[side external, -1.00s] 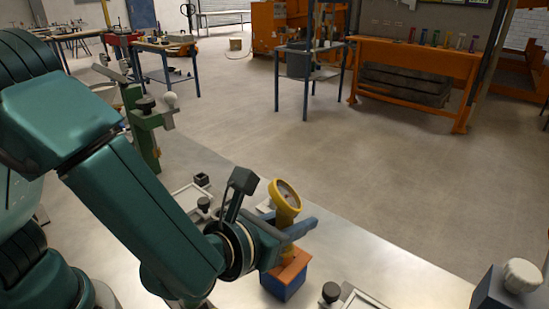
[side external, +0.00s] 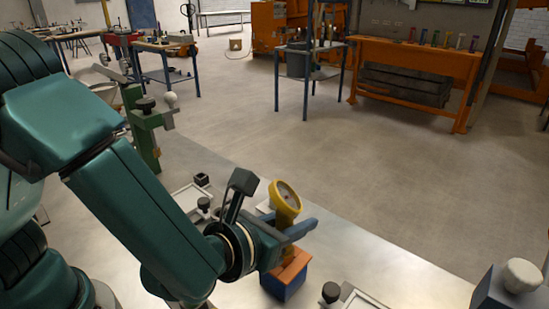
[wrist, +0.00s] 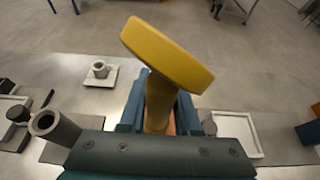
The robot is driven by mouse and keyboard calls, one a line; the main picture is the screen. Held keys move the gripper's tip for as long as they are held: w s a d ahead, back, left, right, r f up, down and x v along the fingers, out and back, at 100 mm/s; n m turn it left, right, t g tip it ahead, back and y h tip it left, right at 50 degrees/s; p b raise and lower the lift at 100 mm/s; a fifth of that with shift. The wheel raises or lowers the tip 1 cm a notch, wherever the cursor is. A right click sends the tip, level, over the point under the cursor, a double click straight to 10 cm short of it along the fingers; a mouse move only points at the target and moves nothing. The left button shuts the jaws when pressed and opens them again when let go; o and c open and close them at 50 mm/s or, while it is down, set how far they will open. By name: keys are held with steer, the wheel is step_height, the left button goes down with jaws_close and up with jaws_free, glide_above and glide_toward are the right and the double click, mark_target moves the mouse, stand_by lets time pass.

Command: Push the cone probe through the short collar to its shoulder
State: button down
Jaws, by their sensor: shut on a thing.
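The yellow cone probe (side external: 286,198), with a round dial head, is tilted in the side view. Its yellow head (wrist: 168,55) fills the upper middle of the wrist view. My gripper (side external: 289,234) is shut on the probe's shaft below the head. The shaft's lower part reaches down to the orange top (side external: 295,265) of a blue block (side external: 284,288). The probe's tip is hidden, and I cannot tell how deep it sits. A grey open tube (wrist: 55,126) shows at lower left in the wrist view. I cannot clearly pick out the short collar.
A small dark cup (side external: 201,179) stands left of my gripper; in the wrist view it is a grey ring on a white plate (wrist: 100,70). Black knobs (side external: 331,292) and pale-framed trays (wrist: 238,134) lie on both sides. A grey block with a white knob (side external: 522,275) is far right.

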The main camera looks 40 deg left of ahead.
step_height(320, 180, up, 10)
steer(key=shift+r, duration=0.25)
stand_by(0.7)
